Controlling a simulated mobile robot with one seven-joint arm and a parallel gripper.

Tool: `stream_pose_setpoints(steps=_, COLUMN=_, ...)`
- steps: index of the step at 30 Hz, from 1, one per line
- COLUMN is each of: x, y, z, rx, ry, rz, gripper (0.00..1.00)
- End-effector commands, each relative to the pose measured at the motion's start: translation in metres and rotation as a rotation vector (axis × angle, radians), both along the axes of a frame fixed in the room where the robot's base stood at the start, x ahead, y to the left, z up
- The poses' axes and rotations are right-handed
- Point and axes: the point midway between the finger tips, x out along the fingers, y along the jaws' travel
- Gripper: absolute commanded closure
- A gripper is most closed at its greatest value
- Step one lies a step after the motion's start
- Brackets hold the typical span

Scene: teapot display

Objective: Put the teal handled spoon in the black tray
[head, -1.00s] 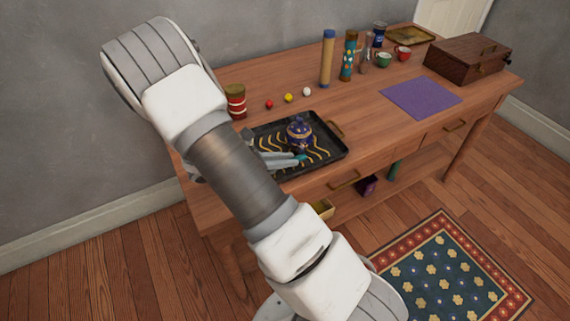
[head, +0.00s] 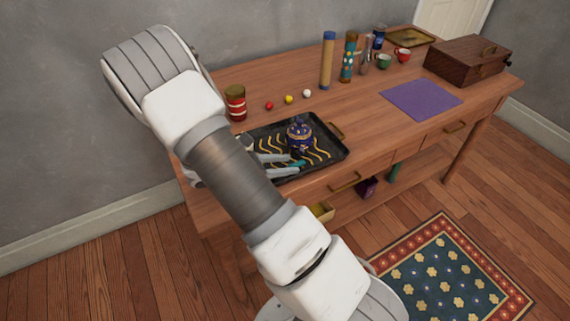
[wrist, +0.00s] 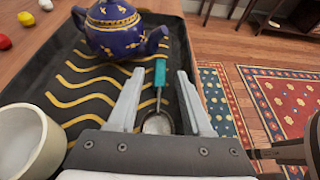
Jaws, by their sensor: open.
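The teal handled spoon (wrist: 159,84) lies between the fingers of my gripper (wrist: 160,72) in the wrist view, teal handle pointing away and metal bowl near the palm. My gripper is open, with a gap on both sides of the spoon. The spoon appears to rest on the black tray (wrist: 95,71), which has gold wavy lines. In the head view, the teal handle (head: 298,163) shows at the fingertips (head: 289,163), over the front part of the tray (head: 333,153). My arm hides the tray's left part.
A blue and gold teapot (wrist: 118,28) stands in the tray just beyond the handle. A cream cup (wrist: 27,140) is at the wrist view's lower left. Red, yellow and white balls (head: 289,99) and a striped jar (head: 236,102) stand behind the tray. A purple mat (head: 420,99) lies right.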

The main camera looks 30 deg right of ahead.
Motion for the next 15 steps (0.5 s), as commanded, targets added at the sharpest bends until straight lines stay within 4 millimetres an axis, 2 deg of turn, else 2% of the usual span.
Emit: stream_pose_setpoints(steps=15, x=0.001, y=0.092, z=0.038, rx=0.001, ry=-0.002, rz=0.002, gripper=0.50)
